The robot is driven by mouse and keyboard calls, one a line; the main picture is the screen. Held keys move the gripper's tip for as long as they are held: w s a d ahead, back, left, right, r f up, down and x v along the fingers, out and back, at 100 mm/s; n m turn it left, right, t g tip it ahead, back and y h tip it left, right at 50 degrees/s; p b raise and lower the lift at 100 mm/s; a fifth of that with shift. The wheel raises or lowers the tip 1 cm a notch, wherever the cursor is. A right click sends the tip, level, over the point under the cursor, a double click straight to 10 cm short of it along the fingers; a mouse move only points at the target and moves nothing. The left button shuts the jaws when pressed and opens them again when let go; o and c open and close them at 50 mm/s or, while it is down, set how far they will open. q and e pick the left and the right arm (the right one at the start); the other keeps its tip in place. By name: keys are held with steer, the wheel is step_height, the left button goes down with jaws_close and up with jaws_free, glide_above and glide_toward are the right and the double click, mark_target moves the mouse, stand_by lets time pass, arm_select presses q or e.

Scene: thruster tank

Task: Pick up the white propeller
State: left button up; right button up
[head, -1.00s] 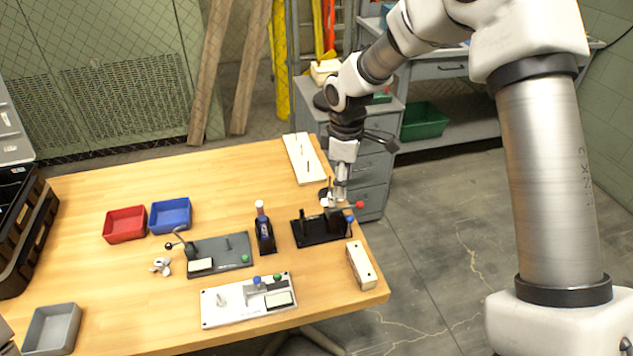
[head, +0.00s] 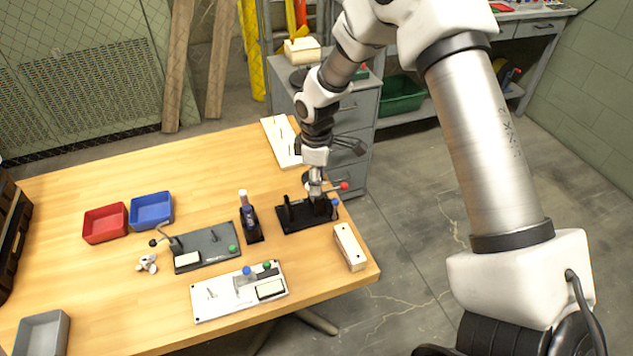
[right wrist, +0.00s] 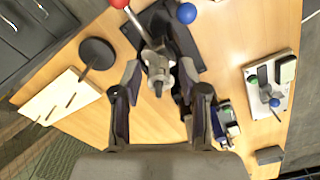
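The white propeller (head: 147,263) lies loose on the table in the head view, left of the grey fixture (head: 208,247); I cannot make it out in the right wrist view. My right gripper (head: 315,192) is far to its right, over the black fixture (head: 290,219). In the right wrist view my right gripper (right wrist: 160,80) has its fingers spread on either side of a pale grey metal part (right wrist: 158,68) on the black fixture. I see no clear grip on that part. My left gripper is not in view.
A red bin (head: 105,223), a blue bin (head: 152,210) and a grey bin (head: 42,335) stand on the left. A bottle holder (head: 250,231) and a white fixture board (head: 215,310) are near the middle. A pegged board (head: 282,145) lies at the back. The propeller has free table around its left.

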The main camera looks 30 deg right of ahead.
steer(key=c, duration=0.5)
steer(key=shift+o, duration=0.2)
step_height(320, 180, up, 10)
steer(key=shift+w+f+b, duration=0.1)
steer(key=shift+b, duration=0.25)
